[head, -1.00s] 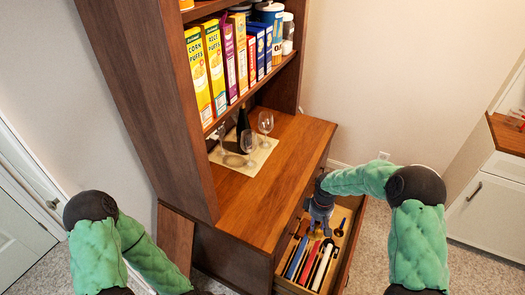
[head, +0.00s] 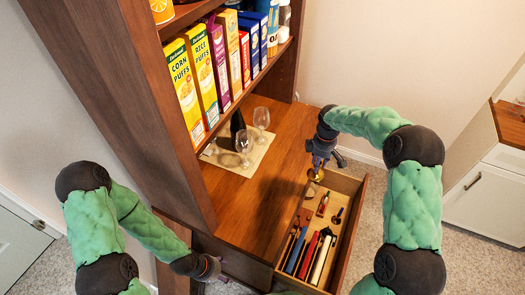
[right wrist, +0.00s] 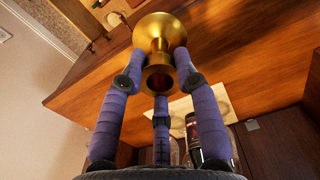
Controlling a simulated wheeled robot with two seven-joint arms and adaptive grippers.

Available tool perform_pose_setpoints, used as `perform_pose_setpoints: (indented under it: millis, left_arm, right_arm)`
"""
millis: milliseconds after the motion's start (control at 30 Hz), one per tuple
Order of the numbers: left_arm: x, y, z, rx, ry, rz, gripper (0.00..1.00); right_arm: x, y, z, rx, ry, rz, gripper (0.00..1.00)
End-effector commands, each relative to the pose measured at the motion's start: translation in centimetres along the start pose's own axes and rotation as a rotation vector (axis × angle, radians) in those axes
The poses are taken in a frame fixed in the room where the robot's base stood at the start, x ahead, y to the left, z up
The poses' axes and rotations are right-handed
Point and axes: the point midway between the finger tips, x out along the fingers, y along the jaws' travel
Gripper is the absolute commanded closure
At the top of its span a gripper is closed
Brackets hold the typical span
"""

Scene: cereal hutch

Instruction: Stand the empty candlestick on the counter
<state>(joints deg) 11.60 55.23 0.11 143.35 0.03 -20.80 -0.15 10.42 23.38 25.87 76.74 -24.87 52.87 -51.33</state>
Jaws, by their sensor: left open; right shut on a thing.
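A brass candlestick (head: 314,175) is held in my right gripper (head: 320,161) above the far end of the open drawer, beside the counter (head: 250,205). In the right wrist view the candlestick (right wrist: 158,48) is gripped between purple fingers, with its flared end toward the top of the picture. I see no candle in it. The counter (right wrist: 240,65) spans behind it there. My left gripper (head: 213,269) is open and empty at the lower left, in front of the cabinet and away from the candlestick.
The open drawer (head: 346,236) holds several utensils and tools. On the counter, a placemat (head: 254,165) carries two wine glasses (head: 253,133) and a dark bottle (head: 237,124). Cereal boxes (head: 205,75) stand on the shelf above. The counter's front part is clear.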

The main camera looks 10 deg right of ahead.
Motion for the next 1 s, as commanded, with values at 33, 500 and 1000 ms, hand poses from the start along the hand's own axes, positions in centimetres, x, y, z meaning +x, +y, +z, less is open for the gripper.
perform_pose_setpoints:
  millis: [33,500,1000]
  left_arm:
    - [0.1,0.0,0.1,0.000,-0.003,0.000,0.37]
    - [1.3,-0.5,0.1,0.000,-0.002,0.000,0.37]
    - [2.1,-0.8,0.0,0.000,-0.002,0.000,0.37]
  right_arm:
    - [0.2,-0.2,-0.6,-0.003,0.000,0.000,1.00]
    - [4.8,-3.1,-9.0,-0.003,0.000,-0.001,1.00]
    - [9.2,-4.2,-12.5,0.001,0.001,0.002,1.00]
